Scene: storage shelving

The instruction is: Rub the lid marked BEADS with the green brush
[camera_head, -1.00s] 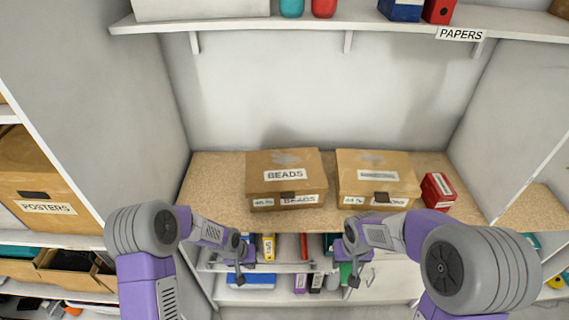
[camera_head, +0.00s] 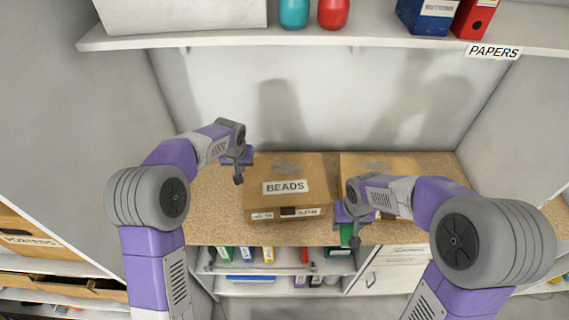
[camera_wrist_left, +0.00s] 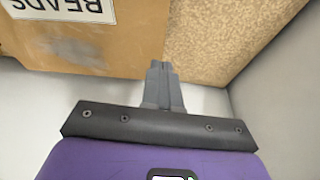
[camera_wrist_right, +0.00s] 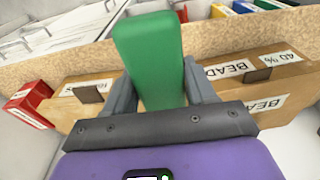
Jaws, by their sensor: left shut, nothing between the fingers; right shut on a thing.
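The lid marked BEADS (camera_head: 290,168) tops a brown cardboard box on the speckled counter; its label faces up. The lid also shows at the upper left of the left wrist view (camera_wrist_left: 130,45). My left gripper (camera_head: 239,178) is shut and empty, at the left side of this box; its closed fingers show in the left wrist view (camera_wrist_left: 163,88). My right gripper (camera_head: 352,238) is shut on the green brush (camera_wrist_right: 150,60), near the counter's front edge to the right of the BEADS box. The brush is partly hidden in the head view (camera_head: 346,234).
A second cardboard box (camera_head: 375,163) stands right of the BEADS box, partly behind my right arm. A red box (camera_wrist_right: 28,97) is beyond it. A shelf marked PAPERS (camera_head: 380,38) hangs above. The counter (camera_head: 212,215) is clear at the left.

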